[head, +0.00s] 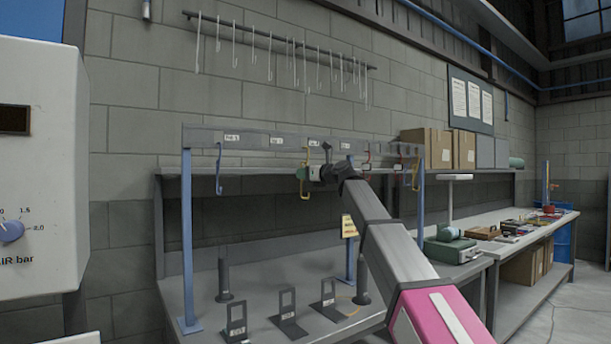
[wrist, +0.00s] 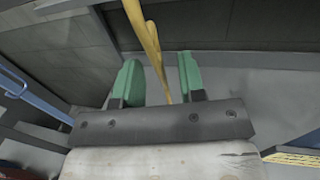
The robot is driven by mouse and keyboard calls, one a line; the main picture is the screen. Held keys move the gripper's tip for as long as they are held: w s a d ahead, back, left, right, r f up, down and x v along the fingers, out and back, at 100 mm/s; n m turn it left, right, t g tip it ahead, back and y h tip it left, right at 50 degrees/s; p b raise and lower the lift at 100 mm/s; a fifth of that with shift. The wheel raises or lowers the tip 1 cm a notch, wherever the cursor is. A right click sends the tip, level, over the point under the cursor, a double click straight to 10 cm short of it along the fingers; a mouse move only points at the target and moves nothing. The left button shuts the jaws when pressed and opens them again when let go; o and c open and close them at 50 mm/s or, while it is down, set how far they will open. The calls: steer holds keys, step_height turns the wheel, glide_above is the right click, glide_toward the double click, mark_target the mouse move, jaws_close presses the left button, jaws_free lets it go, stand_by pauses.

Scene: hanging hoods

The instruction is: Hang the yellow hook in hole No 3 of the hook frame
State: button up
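The yellow hook (head: 307,156) hangs down just below the rail of the hook frame (head: 255,140), under a white label (head: 315,144) too small to read surely. Whether its top sits in a hole cannot be told. My gripper (head: 306,174) is at the hook's lower part, just below the rail. In the wrist view, the yellow hook (wrist: 151,40) runs down between the two green fingers (wrist: 156,82). The fingers stand apart, with a gap visible beside the hook, so my gripper looks open around it.
A blue hook (head: 219,170) hangs on the frame at left. Red hooks (head: 368,157) and another yellow hook (head: 415,172) hang at right. Several small dark stands (head: 287,305) are on the bench below. Thin white hooks (head: 234,45) hang on a wall bar above. Cardboard boxes (head: 428,146) stand behind at right.

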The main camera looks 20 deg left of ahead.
steer(key=v, duration=1)
steer(key=shift+s+d, duration=0.25)
steer(key=shift+d, duration=0.05)
